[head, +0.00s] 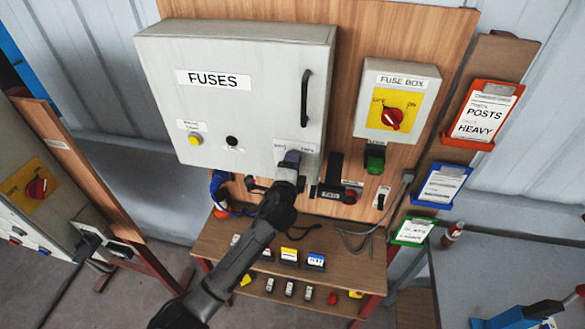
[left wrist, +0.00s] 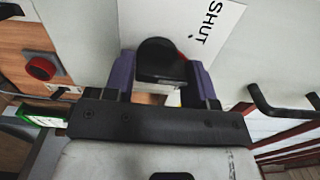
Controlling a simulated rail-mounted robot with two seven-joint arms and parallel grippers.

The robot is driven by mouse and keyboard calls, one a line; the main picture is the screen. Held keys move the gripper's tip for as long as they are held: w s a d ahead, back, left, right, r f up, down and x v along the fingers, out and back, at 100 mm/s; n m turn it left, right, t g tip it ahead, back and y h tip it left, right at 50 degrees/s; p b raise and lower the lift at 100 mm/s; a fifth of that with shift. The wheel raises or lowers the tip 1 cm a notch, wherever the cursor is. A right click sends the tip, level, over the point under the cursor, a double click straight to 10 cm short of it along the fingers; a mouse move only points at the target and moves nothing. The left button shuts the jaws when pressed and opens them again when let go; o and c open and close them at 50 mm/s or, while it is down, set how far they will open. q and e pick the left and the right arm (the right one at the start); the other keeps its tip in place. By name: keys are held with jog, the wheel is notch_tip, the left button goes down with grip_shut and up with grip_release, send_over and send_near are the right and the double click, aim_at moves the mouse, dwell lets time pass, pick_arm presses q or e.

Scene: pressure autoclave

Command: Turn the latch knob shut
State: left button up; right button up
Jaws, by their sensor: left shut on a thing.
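The grey FUSES cabinet (head: 235,115) has its door closed against the frame as far as I can see. The black latch knob (left wrist: 162,62) is on its lower right, beside a white label (left wrist: 205,30) that reads SHUT. My left gripper (head: 291,158) reaches up to the knob in the head view. In the left wrist view, its purple fingers (left wrist: 160,78) are on both sides of the knob, shut on it. In the head view the gripper mostly hides the knob. My right gripper is in neither view.
A black door handle (head: 306,97) stands upright above the latch. The FUSE BOX (head: 400,95) with a red rotary switch is to the right. Below, a wooden shelf (head: 225,240) holds several small parts. A red button (left wrist: 41,67) sits near the gripper.

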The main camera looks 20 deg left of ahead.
pick_arm(q)
jog(key=n+b, duration=0.1)
jog(key=n, duration=0.4)
jog(key=shift+r, duration=0.15)
jog(key=shift+a+n+b, duration=0.15)
jog(key=shift+n+b, duration=0.2)
jog(key=shift+n, duration=1.85)
jog(key=o, duration=0.9)
jog(key=shift+s, duration=0.1)
